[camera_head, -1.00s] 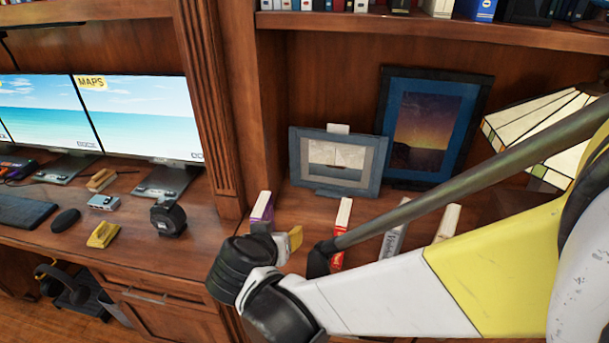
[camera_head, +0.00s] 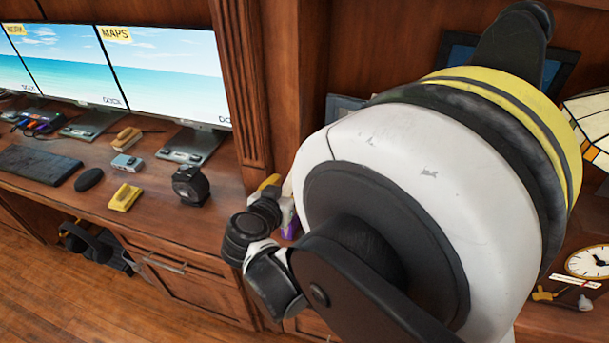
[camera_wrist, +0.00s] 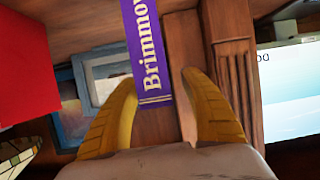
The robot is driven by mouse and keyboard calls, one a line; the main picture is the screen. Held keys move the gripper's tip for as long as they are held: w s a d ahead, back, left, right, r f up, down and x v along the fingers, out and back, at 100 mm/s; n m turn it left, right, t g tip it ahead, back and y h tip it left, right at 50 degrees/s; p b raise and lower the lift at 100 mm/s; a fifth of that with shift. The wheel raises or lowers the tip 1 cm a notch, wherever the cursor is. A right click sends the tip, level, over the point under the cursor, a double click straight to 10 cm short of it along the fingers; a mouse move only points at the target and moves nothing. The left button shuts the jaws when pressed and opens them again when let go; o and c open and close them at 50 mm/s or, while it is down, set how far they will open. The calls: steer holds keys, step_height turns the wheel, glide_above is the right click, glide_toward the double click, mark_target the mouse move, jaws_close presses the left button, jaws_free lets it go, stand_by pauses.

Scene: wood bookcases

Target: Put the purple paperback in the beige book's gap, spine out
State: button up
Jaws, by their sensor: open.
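The purple paperback (camera_wrist: 150,55) shows its spine in the wrist view, with pale lettering starting "Brimmo". Its far end is cut off by the top of the picture. My gripper (camera_wrist: 160,82) is open, with one yellow finger on either side of the spine's near end. I cannot tell whether either finger touches it. In the head view only a little of the purple paperback (camera_head: 290,228) shows behind my arm, beside my gripper (camera_head: 270,183). I cannot make out the beige book or its gap; my arm hides most of the shelf there.
A red book (camera_wrist: 22,75) is close at the left of the wrist view. In the head view, a wooden upright (camera_head: 243,85) divides the desk from the bookcase. Monitors (camera_head: 168,75), a black round object (camera_head: 189,184) and a yellow block (camera_head: 124,197) occupy the desk. A clock (camera_head: 592,262) is at right.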

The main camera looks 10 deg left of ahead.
steer(key=b+x, duration=0.1)
steer(key=x, duration=0.3)
steer(key=shift+w+r+b, duration=0.15)
steer(key=shift+b, duration=0.15)
steer(key=shift+r, duration=0.1)
jaws_close()
steer(key=shift+d, duration=0.1)
